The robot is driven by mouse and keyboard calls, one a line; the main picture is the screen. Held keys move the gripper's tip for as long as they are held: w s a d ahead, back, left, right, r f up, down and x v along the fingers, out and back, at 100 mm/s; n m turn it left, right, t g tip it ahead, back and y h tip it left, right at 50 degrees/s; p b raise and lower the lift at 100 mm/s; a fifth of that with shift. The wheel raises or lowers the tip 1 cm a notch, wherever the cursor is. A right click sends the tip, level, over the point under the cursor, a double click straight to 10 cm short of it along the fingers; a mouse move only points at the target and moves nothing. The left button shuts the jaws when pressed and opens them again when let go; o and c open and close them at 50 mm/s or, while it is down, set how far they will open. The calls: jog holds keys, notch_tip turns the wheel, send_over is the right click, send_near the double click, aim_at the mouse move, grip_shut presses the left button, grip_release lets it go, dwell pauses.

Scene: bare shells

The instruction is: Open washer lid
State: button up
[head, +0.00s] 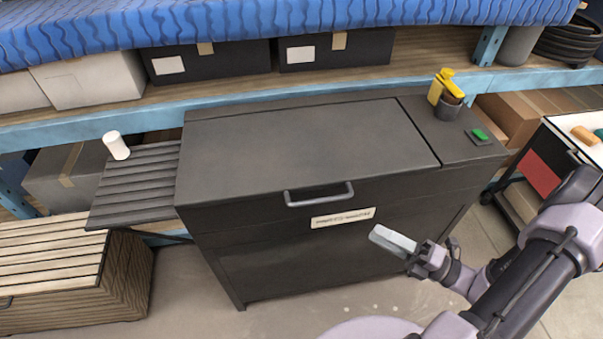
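The washer (345,245) is a large dark grey cabinet in the middle of the head view. Its flat lid (300,145) lies shut on top. A grey bar handle (320,196) is on the upper front, just above a pale label (342,218). My gripper (392,240) is in front of the washer, below and to the right of the handle, apart from it. The gripper shows as a pale narrow shape pointing left; I cannot tell whether its fingers are apart. A green button (480,135) sits on the top right panel.
A cup (447,108) holding yellow items stands on the washer's right top. A slatted side shelf (140,180) carries a white cylinder (116,146). A wooden chest (75,270) is at left, a cart (545,165) at right. Shelving with boxes runs behind. Bare floor shows in front.

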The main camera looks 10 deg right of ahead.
aim_at(323, 198)
jog(key=shift+m+t, duration=0.5)
jog(key=shift+m, duration=0.2)
jog(key=shift+w+f+b+x, duration=0.15)
jog(key=shift+b+x, duration=0.45)
jog(key=shift+x, duration=2.2)
jog(key=shift+w+f+b+x, duration=0.15)
jog(key=shift+b+x, duration=0.5)
jog(key=shift+x, duration=2.15)
jog(key=shift+f+b+x, duration=0.2)
jog(key=shift+b+x, duration=0.4)
jog(key=shift+x, duration=2.2)
jog(key=shift+d, duration=0.2)
grip_shut()
